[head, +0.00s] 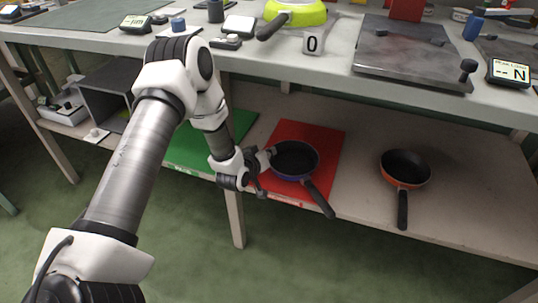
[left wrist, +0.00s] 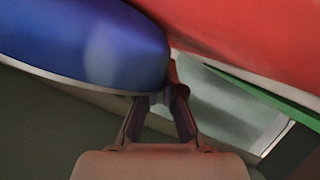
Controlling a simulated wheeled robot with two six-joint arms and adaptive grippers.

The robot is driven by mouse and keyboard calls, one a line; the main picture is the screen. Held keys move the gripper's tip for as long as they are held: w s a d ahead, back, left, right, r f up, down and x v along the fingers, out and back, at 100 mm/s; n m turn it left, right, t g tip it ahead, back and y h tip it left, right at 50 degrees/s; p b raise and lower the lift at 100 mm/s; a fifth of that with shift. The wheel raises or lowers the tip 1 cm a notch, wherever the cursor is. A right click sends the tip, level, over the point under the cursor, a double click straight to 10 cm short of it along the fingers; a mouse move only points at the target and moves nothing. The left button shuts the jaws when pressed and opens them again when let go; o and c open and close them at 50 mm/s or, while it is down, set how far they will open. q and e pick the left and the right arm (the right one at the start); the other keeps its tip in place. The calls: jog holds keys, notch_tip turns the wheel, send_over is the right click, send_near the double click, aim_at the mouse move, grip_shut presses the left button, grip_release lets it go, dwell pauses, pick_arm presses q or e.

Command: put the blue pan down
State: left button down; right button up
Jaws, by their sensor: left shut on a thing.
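The blue pan (head: 297,158) is at the red mat (head: 326,138) on the lower shelf in the head view, roughly level, with its black handle toward the lower right. My left gripper (head: 267,163) is at the pan's left edge, shut on its rim. In the left wrist view the pan's blue side (left wrist: 95,45) fills the upper left, and the fingers (left wrist: 163,98) meet at its edge. The red mat also shows there (left wrist: 255,35). I cannot tell whether the pan touches the mat. My right gripper is not in view.
An orange pan (head: 405,166) stands to the right on the lower shelf (head: 352,195). A green mat (head: 188,150) lies left of the red one.

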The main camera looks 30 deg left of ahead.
pick_arm(q)
jog(key=shift+f, duration=0.1)
jog(key=c, duration=1.3)
grip_release()
